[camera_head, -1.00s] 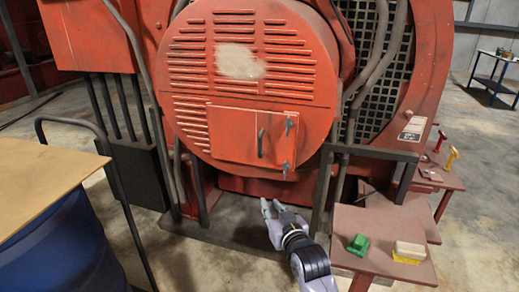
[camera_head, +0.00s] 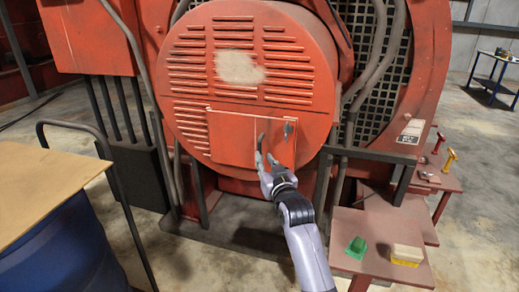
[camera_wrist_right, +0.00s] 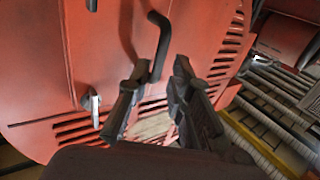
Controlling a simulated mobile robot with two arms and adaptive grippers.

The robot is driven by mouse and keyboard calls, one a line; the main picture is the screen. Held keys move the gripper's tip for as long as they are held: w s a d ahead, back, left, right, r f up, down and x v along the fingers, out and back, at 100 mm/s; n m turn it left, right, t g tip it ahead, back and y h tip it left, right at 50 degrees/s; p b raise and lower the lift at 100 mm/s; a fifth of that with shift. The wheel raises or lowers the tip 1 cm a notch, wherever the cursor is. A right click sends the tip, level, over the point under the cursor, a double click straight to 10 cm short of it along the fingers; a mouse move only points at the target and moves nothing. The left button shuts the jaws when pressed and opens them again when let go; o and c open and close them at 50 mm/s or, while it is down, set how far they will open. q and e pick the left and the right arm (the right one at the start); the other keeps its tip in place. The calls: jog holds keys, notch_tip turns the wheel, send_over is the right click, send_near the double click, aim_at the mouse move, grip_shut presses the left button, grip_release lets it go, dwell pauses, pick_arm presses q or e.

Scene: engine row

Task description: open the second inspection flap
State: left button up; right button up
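A red rectangular flap (camera_head: 232,137) sits low on the round louvred red cover (camera_head: 200,70) and looks shut, flush with it. My right gripper (camera_head: 265,158) is in front of the flap's right half, fingers pointing up. In the right wrist view the gripper (camera_wrist_right: 158,68) has its fingers apart. A dark bent handle (camera_wrist_right: 158,42) stands from the flap (camera_wrist_right: 105,45) just beyond the fingertips, its end near the left one; contact cannot be told. A grey latch (camera_head: 288,129) shows at the flap's upper right; a latch (camera_wrist_right: 93,107) also shows in the wrist view. My left gripper is out of view.
A dark frame post (camera_head: 323,180) and rail stand right of the gripper. A red table (camera_head: 365,215) holds a green block (camera_head: 357,246) and a yellow-white block (camera_head: 407,255). A blue drum (camera_head: 65,245) under a board (camera_head: 45,185) is at left.

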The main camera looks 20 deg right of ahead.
aim_at(260, 151)
jog(key=shift+w+p, duration=0.4)
jog(key=shift+w, duration=2.65)
jog(key=shift+c, duration=0.4)
grip_shut()
